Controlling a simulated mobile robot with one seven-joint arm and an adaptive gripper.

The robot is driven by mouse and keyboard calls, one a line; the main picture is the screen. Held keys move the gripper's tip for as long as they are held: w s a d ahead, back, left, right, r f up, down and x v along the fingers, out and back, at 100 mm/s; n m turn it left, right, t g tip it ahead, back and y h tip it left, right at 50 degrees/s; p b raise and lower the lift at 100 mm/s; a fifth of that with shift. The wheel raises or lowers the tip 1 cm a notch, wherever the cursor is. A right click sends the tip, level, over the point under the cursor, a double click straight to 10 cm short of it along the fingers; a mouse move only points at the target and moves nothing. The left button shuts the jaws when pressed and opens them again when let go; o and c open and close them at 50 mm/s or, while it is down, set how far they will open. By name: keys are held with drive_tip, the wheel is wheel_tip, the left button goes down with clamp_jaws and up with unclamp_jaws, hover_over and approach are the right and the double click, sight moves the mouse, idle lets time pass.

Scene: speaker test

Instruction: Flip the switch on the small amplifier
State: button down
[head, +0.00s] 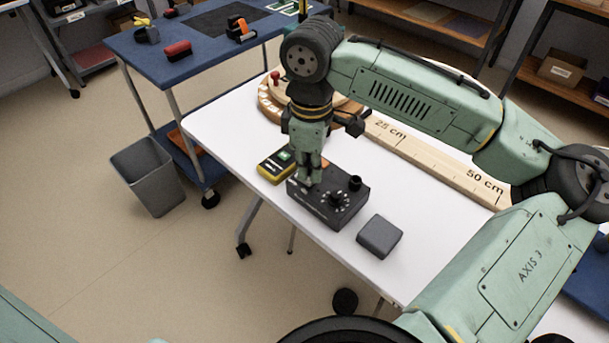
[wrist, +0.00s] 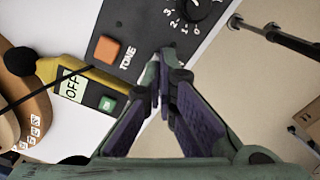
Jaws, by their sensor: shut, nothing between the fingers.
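The small amplifier (head: 325,207) is a dark box with knobs on the white table. In the wrist view its top panel (wrist: 150,22) shows an orange square button (wrist: 107,49), the word TONE and a numbered dial (wrist: 199,8). My gripper (head: 308,182) points down over the left end of the amplifier. In the wrist view its fingertips (wrist: 164,62) are together and empty, over the panel near its edge. I cannot tell whether they touch it. No switch lever is clear to see; the fingers may hide it.
A yellow meter (head: 275,165) marked OFF lies beside the amplifier. A grey block (head: 380,236) sits at its right. A wooden ruler (head: 430,160) and a round wooden board (head: 268,107) lie behind. A grey bin (head: 150,175) stands on the floor at left.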

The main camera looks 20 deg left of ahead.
drive_tip(key=shift+f+b, duration=0.3)
drive_tip(key=shift+f, duration=0.3)
drive_tip(key=shift+r, duration=0.15)
wheel_tip(320, 180, up, 7)
drive_tip(key=p, duration=0.7)
idle(0.6)
